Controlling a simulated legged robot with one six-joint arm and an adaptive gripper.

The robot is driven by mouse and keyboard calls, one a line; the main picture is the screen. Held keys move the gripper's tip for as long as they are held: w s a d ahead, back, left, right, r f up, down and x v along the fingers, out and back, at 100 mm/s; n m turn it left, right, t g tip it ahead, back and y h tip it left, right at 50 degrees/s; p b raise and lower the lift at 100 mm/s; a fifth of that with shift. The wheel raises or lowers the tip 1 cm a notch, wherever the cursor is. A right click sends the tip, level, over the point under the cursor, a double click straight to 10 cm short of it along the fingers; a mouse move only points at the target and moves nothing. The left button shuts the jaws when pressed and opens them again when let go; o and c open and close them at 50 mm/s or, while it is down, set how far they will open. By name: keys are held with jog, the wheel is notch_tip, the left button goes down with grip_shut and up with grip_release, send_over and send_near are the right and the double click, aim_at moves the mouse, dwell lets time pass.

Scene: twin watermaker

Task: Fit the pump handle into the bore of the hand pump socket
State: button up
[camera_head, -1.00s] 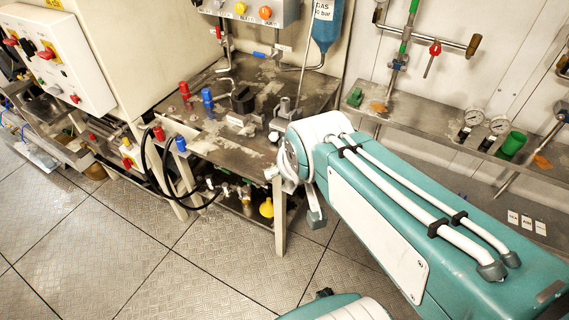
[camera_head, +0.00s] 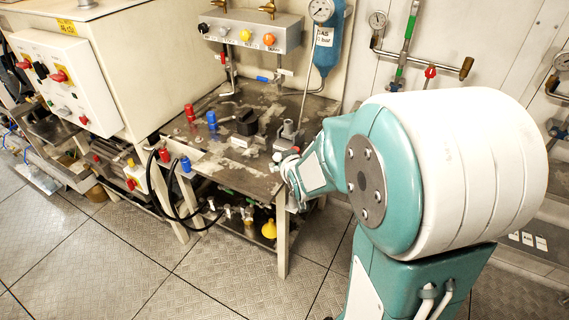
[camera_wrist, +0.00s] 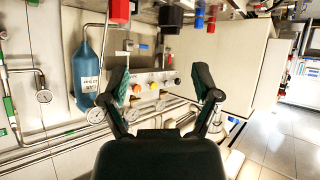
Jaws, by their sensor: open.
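A grey upright fitting that looks like the hand pump socket (camera_head: 288,130) stands near the right end of the metal bench. Its bore cannot be made out. I cannot identify the pump handle with certainty in either current view. In the wrist view my gripper (camera_wrist: 162,88) is open, its two dark fingers spread with nothing between them. The wrist view is upside down and faces the valve panel and blue gas bottle. In the head view my arm bends toward the bench's right corner, and the gripper's fingers are hidden.
The bench (camera_head: 215,165) also carries red and blue caps and a black block (camera_head: 247,122). The valve panel (camera_head: 250,32) and blue gas bottle (camera_head: 328,50) are behind it. Black hoses (camera_head: 172,205) hang at its front left. The floor at front left is clear.

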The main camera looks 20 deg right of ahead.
jog(key=d+f+m+t, duration=0.1)
jog(key=d+f+t, duration=0.2)
jog(key=f, duration=0.6)
jog(key=d+f+t, duration=0.3)
jog(key=d+f, duration=0.1)
jog(key=f, duration=0.5)
jog(key=w, duration=0.7)
jog(key=w+d, duration=0.1)
jog(key=w, duration=0.2)
jog(key=shift+w+r, duration=0.3)
grip_shut()
